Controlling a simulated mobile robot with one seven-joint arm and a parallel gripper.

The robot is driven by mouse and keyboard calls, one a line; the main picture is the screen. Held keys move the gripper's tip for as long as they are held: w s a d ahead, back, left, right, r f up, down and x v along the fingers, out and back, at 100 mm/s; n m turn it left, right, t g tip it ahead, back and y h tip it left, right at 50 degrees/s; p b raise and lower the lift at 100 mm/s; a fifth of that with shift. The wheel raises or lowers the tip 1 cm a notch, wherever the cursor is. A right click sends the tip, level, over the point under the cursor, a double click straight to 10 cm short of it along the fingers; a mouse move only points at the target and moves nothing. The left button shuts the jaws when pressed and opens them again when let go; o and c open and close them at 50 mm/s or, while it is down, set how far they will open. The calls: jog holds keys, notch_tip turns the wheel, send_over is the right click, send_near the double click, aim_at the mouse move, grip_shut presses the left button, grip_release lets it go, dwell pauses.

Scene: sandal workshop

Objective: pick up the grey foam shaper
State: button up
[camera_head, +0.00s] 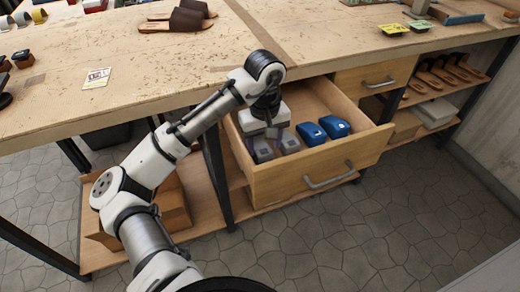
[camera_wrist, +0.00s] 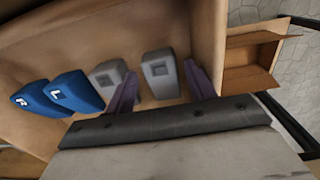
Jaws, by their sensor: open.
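Two grey foam shapers lie in the open drawer, with two blue ones beside them. In the wrist view, one grey shaper (camera_wrist: 160,72) shows between the two purple fingers of my gripper (camera_wrist: 163,87), which is open. The other grey shaper (camera_wrist: 106,78) is just left of the left finger. In the head view, my gripper (camera_head: 264,138) reaches down into the drawer over the left grey shaper (camera_head: 262,151); the other grey one (camera_head: 288,142) is to its right. I cannot tell whether the fingers touch a shaper.
Two blue shapers marked L (camera_wrist: 74,90) and R (camera_wrist: 40,98) lie left of the grey ones in the wrist view. The drawer (camera_head: 330,165) has raised walls around my gripper. The workbench top (camera_head: 200,60) holds brown sandals (camera_head: 180,18) at the back.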

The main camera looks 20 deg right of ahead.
aim_at(264, 151)
jog(key=shift+w+f, duration=0.1)
jog(key=shift+f, duration=1.7)
jog(key=c, duration=0.7)
jog(key=shift+r, duration=0.1)
